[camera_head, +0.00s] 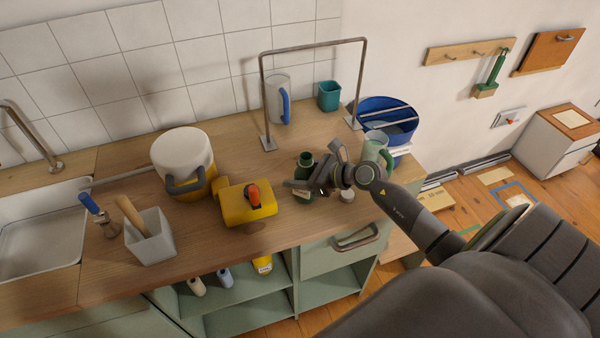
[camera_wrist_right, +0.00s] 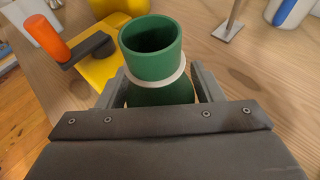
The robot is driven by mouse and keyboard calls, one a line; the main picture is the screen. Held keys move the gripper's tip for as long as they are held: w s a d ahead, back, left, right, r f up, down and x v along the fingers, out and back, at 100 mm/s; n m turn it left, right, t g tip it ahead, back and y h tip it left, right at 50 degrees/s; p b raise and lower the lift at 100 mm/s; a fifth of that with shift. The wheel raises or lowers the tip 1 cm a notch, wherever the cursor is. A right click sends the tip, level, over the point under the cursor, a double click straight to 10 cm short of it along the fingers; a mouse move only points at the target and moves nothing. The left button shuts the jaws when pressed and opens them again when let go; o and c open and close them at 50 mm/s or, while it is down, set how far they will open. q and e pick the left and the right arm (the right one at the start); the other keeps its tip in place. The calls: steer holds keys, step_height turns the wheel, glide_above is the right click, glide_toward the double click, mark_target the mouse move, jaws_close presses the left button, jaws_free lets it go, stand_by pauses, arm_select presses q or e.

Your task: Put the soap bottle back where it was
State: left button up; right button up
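A green bottle with an open round neck and a pale ring (camera_head: 304,161) is on the wooden counter, and I take it for the soap bottle. It appears roughly upright; its lower part is partly hidden by my right gripper (camera_head: 308,185). In the right wrist view the bottle (camera_wrist_right: 152,55) sits between the two fingers of my right gripper (camera_wrist_right: 160,88), which press close on both sides of it just under the ring. Whether its base touches the counter is hidden. My left gripper is not in view.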

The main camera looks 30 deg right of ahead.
steer(key=shift+o, duration=1.2)
steer(key=shift+r, duration=0.15)
steer(key=b+v, duration=0.3)
steer(key=v, duration=0.9)
steer(key=shift+a, duration=0.1)
